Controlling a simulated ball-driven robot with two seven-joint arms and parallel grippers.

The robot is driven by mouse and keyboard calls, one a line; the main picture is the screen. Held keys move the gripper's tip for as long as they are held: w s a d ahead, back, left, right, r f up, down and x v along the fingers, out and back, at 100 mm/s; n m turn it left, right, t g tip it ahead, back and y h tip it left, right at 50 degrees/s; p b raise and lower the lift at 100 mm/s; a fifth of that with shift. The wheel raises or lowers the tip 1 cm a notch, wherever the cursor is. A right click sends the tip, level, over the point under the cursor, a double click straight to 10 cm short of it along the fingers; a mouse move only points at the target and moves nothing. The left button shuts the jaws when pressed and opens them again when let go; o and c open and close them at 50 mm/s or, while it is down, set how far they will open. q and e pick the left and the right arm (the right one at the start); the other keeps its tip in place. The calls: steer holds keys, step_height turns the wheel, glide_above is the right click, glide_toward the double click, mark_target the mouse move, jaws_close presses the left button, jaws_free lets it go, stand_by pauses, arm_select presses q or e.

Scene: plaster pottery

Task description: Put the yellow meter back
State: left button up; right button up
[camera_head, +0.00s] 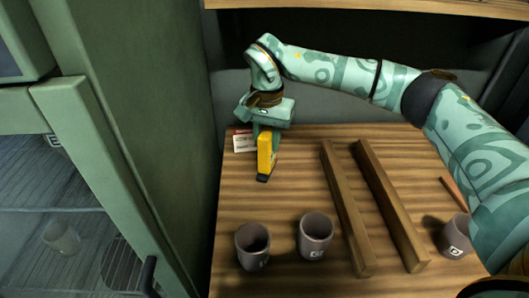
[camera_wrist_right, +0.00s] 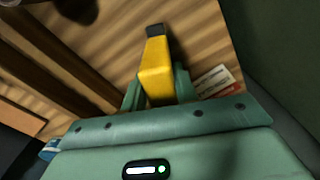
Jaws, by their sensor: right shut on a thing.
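The yellow meter (camera_head: 265,152) is a slim yellow block with a dark tip. It is at the far left of the wooden table (camera_head: 290,190) in the head view. My right gripper (camera_head: 263,133) comes from above and is shut on it. In the right wrist view the meter (camera_wrist_right: 156,75) sticks out between the two green fingers (camera_wrist_right: 158,92), its dark end pointing away. I cannot tell whether its tip touches the table. My left gripper is not in view.
A white and red card (camera_head: 244,141) lies beside the gripper. Two wooden bars (camera_head: 347,210) (camera_head: 392,208) lie along the table. Cups (camera_head: 253,246) (camera_head: 315,235) stand in front and another (camera_head: 457,237) at the right. A green cabinet (camera_head: 130,150) borders the left.

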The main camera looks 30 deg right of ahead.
steer(key=shift+w+f, duration=0.2)
steer(key=shift+f, duration=0.15)
step_height(320, 180, down, 4)
steer(key=shift+w+r+b, duration=0.15)
steer(key=shift+r+b, duration=0.05)
steer(key=shift+b, duration=0.75)
steer(key=shift+r, duration=0.15)
steer(key=o, duration=0.9)
step_height(320, 180, up, 12)
steer(key=p, duration=0.4)
steer(key=shift+r, duration=0.1)
